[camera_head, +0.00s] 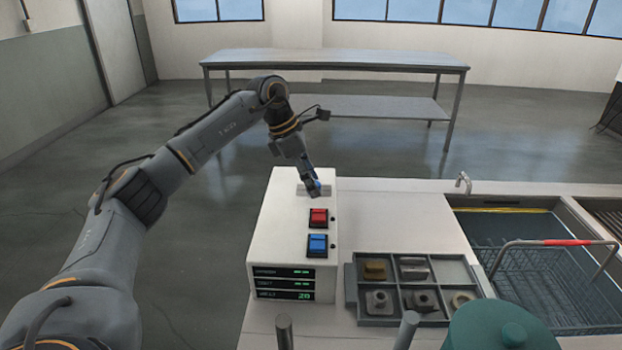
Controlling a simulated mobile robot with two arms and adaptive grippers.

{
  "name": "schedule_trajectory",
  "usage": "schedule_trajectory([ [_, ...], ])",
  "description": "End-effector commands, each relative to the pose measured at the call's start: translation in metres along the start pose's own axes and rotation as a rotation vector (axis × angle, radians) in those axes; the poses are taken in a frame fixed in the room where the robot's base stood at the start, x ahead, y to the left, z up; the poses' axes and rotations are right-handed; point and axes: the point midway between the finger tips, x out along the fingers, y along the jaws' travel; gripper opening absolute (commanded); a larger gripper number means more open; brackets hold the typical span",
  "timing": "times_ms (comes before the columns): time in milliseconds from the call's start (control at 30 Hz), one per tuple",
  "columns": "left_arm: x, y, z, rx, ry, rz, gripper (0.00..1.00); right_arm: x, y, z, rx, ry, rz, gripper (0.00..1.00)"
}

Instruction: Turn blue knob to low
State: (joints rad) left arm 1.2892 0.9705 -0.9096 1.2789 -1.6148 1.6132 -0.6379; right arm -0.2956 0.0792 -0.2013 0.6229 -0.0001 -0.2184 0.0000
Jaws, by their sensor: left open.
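A white control box (270,220) stands on the left end of the counter. The blue knob (318,185) is near the far end of its top, mostly hidden by my left gripper (312,189). The gripper points down at the knob with its jaws open, its fingertips at or around it. I cannot tell whether they touch it, and the knob's pointer and setting marks are hidden. A red switch (318,218) and a blue switch (317,244) sit nearer on the same top. My right gripper is not in view.
A grey parts tray (449,267) with several metal pieces lies right of the box. A tank with a wire basket (530,268) and red-gripped handle is farther right. A teal round object (500,328) is in front. The counter behind the tray is clear.

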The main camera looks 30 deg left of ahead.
Motion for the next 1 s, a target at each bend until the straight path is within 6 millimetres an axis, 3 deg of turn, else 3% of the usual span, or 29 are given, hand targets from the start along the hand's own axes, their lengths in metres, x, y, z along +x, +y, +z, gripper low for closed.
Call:
schedule_trajectory([
  [200, 0.0003, 0.0000, 0.0000, 0.000, 0.000, 0.000, 0.52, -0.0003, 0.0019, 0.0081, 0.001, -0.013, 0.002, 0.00],
  [467, 0.0001, 0.0000, 0.0000, 0.000, 0.000, 0.000, 0.00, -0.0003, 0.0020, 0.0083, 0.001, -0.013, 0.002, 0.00],
  [1000, -0.0004, -0.0011, 0.0006, -0.140, 0.001, 0.060, 0.00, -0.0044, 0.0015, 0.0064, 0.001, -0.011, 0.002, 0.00],
])
